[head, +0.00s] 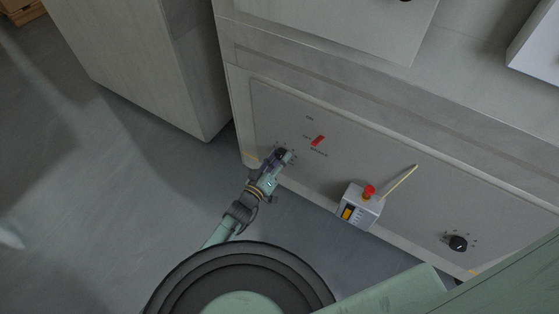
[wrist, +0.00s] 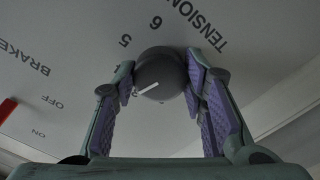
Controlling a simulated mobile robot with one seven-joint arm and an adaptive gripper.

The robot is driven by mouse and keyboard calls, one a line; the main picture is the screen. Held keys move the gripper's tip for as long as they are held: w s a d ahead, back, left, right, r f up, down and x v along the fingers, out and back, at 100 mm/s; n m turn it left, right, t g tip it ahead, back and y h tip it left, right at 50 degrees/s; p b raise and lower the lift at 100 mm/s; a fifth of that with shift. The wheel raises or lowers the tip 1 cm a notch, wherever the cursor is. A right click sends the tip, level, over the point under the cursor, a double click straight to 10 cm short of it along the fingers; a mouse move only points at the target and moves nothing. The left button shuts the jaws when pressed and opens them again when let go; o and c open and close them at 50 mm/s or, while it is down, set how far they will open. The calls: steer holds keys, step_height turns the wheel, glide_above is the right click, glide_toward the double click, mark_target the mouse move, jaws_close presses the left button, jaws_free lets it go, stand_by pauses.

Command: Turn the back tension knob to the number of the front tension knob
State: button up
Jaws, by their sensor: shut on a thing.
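A dark round knob (wrist: 160,75) with a white pointer line sits on the grey panel, beside the printed word TENSION. In the head view this knob (head: 280,153) is at the panel's left end. My gripper (head: 283,157) is shut on it, with one purple-padded finger on each side in the wrist view (wrist: 163,92). The pointer slants to the lower left there.
A red brake lever (head: 318,140) is right of the gripped knob; its OFF and ON labels show in the wrist view. A grey box (head: 359,208) with a red button and a yellow stick (head: 401,180) stands out midway along the panel. Open floor lies left.

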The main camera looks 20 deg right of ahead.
steer(key=shift+n+b, duration=0.5)
steer(key=shift+n, duration=1.1)
steer(key=o, duration=1.2)
steer(key=shift+c, duration=0.2)
steer(key=v, duration=1.2)
steer(key=shift+r, duration=0.1)
